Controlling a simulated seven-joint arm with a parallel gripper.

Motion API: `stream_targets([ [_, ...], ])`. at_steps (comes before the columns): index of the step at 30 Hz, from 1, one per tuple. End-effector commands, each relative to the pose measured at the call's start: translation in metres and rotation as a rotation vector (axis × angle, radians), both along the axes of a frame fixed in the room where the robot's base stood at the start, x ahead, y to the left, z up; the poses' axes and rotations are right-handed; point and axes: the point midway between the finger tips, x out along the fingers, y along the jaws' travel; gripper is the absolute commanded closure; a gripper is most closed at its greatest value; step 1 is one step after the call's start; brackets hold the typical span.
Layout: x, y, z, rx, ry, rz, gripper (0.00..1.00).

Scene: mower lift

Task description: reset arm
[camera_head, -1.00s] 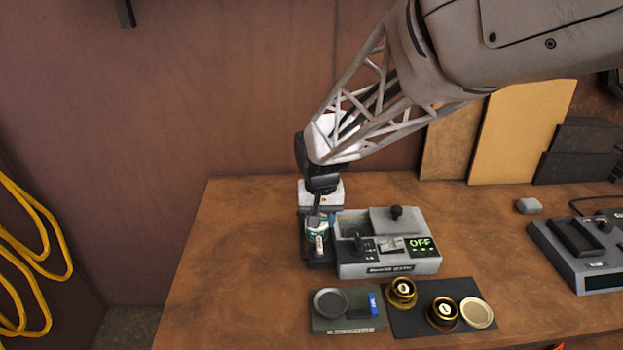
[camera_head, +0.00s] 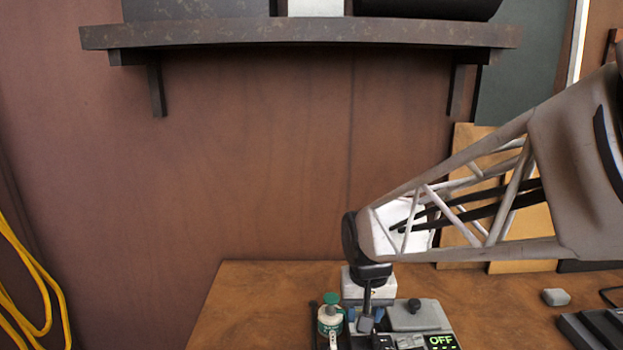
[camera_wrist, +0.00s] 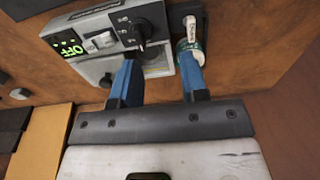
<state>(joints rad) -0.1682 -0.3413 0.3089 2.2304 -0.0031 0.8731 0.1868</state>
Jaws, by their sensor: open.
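My gripper (camera_wrist: 158,78) is open, with two blue fingers apart and nothing between them that I can see. In the head view my gripper (camera_head: 371,316) hangs at the end of the arm above the workbench. A grey control box (camera_wrist: 108,45) with a green "OFF" display lies just beyond the fingers; it also shows at the bottom of the head view (camera_head: 408,318). A small white and green bottle-like item (camera_head: 331,319) stands left of the box. In the wrist view this item (camera_wrist: 191,45) is just past the right fingertip, and I cannot tell whether they touch.
A dark shelf (camera_head: 300,35) is on the wall above. Boards (camera_head: 456,200) lean at the back right. A grey block (camera_head: 556,297) and a dark device (camera_head: 597,328) are at the right. Yellow cable (camera_head: 40,285) hangs at left. The left bench top (camera_head: 255,300) is clear.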

Motion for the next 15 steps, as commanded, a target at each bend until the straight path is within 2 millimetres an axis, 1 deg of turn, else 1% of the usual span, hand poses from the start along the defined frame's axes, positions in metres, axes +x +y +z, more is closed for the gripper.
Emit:
stream_targets([
  [1,-0.011,-0.009,0.009,0.001,-0.015,-0.003,0.6],
  [7,-0.057,-0.036,0.034,0.0,-0.059,-0.005,0.6],
  [15,-0.12,-0.065,0.054,-0.008,-0.118,-0.007,0.6],
])
